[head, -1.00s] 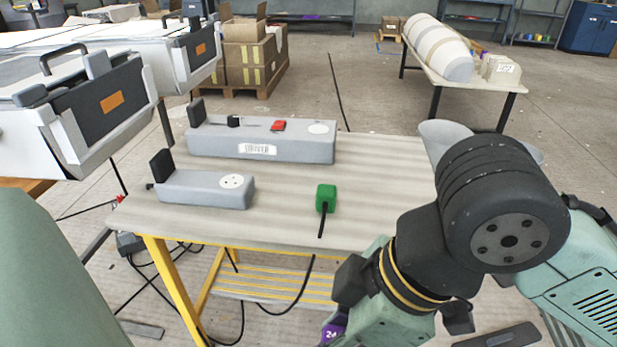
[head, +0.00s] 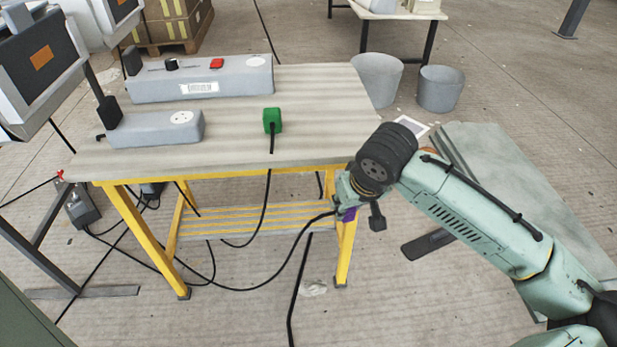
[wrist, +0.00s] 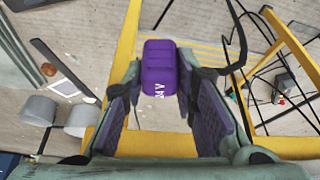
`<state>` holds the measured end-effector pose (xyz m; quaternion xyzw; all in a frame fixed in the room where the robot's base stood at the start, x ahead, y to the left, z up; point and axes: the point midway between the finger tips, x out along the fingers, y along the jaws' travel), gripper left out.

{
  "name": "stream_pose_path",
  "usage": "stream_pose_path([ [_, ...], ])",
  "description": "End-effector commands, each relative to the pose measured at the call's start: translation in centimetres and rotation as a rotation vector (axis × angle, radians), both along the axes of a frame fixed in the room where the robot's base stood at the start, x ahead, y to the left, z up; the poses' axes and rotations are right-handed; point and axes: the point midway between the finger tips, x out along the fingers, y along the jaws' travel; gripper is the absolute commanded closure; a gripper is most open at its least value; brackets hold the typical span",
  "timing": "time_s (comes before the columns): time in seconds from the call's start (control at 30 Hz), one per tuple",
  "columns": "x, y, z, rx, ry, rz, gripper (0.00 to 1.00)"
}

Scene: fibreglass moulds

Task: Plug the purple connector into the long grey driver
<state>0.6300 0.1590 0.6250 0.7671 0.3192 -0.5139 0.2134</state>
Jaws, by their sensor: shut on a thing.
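The purple connector (wrist: 160,70), marked 24 V, is held between the two fingers of my gripper (wrist: 160,95) in the wrist view. In the head view my gripper (head: 350,200) is beside the table's front right corner, below the top, and only a little of the purple connector (head: 348,214) shows. The long grey driver (head: 225,88) lies at the back of the tabletop. It has a black switch, a red part, a barcode label and a white round face at its right end. The connector is well apart from it.
A shorter grey driver (head: 150,132) lies in front of the long one. A green connector (head: 272,121) with a black cable rests on the table (head: 330,110). Cables hang below near the yellow legs. Two grey bins (head: 440,88) stand behind right.

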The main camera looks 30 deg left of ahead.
Motion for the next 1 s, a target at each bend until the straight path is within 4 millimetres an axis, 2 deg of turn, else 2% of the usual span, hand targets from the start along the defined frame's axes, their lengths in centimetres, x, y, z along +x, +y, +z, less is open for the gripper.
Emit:
stream_pose_path([
  [0.03, 1.6, -1.2, -2.5, 0.000, 0.009, -0.094, 0.99],
  [0.1, 3.6, -2.9, -5.8, 0.001, 0.008, -0.213, 0.99],
  [0.23, 6.3, -6.5, -12.3, 0.000, 0.008, -0.415, 0.99],
  [0.4, 7.6, -11.2, -20.4, 0.000, 0.006, -0.621, 0.99],
  [0.5, 7.5, -13.3, -24.2, -0.001, 0.004, -0.700, 0.99],
  [0.6, 7.2, -14.8, -26.9, -0.001, 0.001, -0.752, 0.99],
  [0.7, 6.9, -15.6, -28.5, 0.000, -0.001, -0.779, 0.99],
  [0.8, 6.8, -16.0, -29.1, 0.001, -0.001, -0.790, 0.99],
  [1.0, 6.8, -16.0, -29.2, 0.000, -0.002, -0.791, 0.99],
])
